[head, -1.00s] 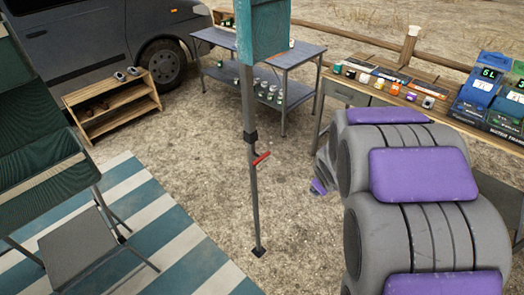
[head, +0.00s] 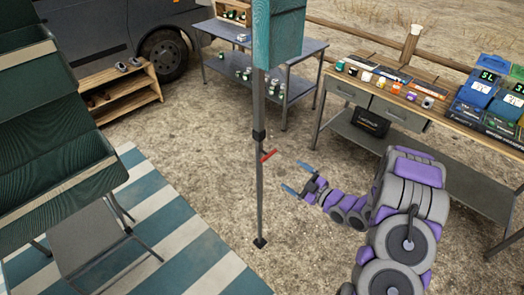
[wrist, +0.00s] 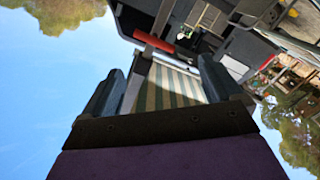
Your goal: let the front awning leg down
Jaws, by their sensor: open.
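The front awning leg (head: 260,190) is a thin grey pole standing upright on the gravel, with a small dark foot plate (head: 260,242). A dark collar (head: 259,135) sits partway up, and a red lever (head: 268,155) sticks out to the right just below it. My gripper (head: 298,180) is open and empty, to the right of the leg and a little below the lever in the picture, its blue fingers pointing toward the leg. In the wrist view the red lever (wrist: 153,42) shows beyond the gap between the open fingers (wrist: 163,85), apart from them.
A teal box-like piece (head: 280,30) hides the top of the leg. A bench (head: 390,140) with small items stands right; a grey table (head: 290,52) is behind. Gravel around the foot is clear.

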